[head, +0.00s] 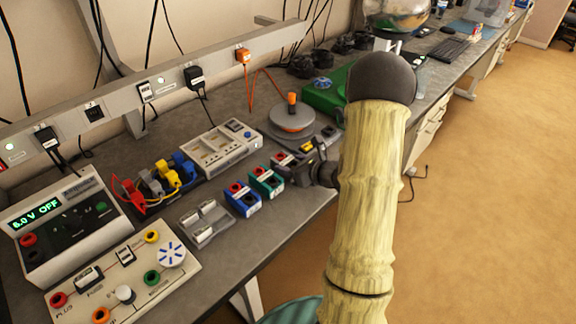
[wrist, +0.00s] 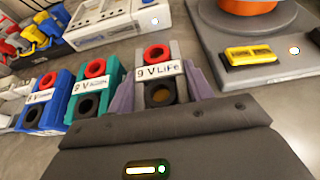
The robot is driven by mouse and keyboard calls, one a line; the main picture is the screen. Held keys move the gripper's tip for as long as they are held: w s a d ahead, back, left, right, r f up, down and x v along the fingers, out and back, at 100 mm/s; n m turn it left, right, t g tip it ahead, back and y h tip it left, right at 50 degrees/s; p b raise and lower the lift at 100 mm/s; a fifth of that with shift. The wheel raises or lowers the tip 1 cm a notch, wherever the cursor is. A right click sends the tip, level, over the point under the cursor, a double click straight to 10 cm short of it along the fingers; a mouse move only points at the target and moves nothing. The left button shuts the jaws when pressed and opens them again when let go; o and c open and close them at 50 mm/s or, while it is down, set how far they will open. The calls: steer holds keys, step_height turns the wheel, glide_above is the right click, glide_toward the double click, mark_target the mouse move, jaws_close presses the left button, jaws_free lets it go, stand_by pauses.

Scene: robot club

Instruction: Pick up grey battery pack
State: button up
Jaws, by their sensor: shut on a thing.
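The grey battery pack (wrist: 158,70), labelled "9 V LiFe", has a red terminal and a dark one. It stands at the right end of a row of packs. My gripper (wrist: 160,88) is shut on it, with one greyish finger on each side. In the head view the pack (head: 283,160) is partly hidden by my gripper (head: 300,160). The pack seems to stand on the bench; its underside is hidden.
A teal pack (head: 266,181) stands close on the left, then a blue pack (head: 242,199). A grey disc device (head: 291,120) is behind. A grey empty holder (head: 206,222) lies left of the packs. The bench edge is near on the right.

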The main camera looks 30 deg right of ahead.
mark_target(290, 163)
steer(key=shift+r, duration=0.1)
step_height(290, 163, up, 10)
steer(key=shift+f, duration=0.1)
stand_by(0.3)
steer(key=shift+p, duration=0.3)
